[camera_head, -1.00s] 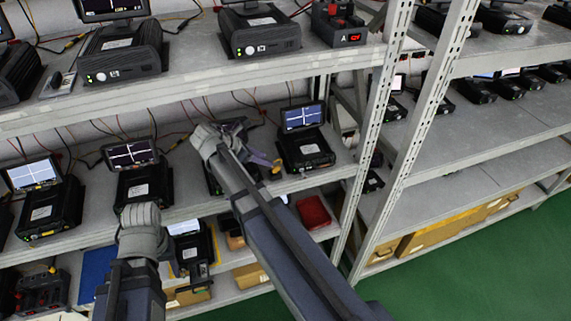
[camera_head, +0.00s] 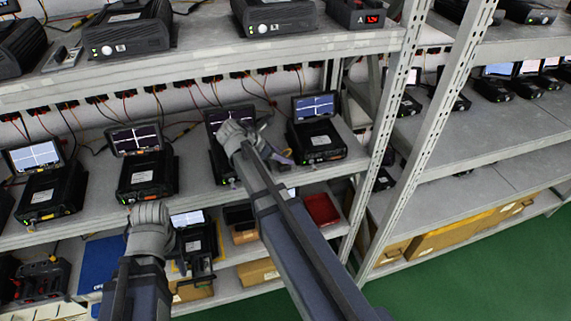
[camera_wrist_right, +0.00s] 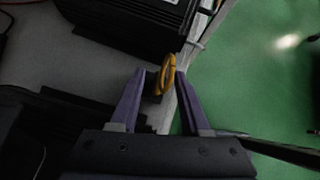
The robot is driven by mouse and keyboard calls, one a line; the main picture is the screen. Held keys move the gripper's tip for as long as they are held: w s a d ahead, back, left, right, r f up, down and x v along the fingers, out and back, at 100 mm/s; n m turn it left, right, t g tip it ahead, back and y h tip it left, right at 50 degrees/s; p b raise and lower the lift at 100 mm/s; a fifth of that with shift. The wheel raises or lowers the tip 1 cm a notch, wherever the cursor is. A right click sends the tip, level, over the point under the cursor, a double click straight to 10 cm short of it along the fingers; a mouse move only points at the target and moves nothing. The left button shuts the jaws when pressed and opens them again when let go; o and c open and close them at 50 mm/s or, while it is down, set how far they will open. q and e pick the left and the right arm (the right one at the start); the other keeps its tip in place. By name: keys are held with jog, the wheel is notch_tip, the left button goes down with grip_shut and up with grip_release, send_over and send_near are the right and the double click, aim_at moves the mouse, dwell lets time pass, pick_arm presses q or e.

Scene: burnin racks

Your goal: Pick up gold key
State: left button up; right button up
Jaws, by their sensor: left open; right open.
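The gold key (camera_wrist_right: 168,72) shows in the right wrist view as a small yellow oval, standing between the open fingers of my right gripper (camera_wrist_right: 162,78), nearer the right finger. The fingers do not visibly close on it. In the head view my right gripper (camera_head: 281,157) reaches over the middle shelf, at the front of a black device with a lit screen. A small yellow spot shows there beside the purple fingers. My left gripper (camera_head: 150,215) hangs in front of the same shelf further left. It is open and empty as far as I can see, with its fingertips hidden.
The middle shelf (camera_head: 95,208) holds several black devices with screens and cables. A red tray (camera_head: 321,209) and a blue panel (camera_head: 100,262) lie on the shelf below. A perforated metal post (camera_head: 388,130) stands right of my right gripper. Green floor (camera_head: 450,285) is free at lower right.

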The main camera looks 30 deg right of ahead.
jog(key=shift+d+f, duration=0.35)
jog(key=shift+c, duration=0.4)
grip_shut()
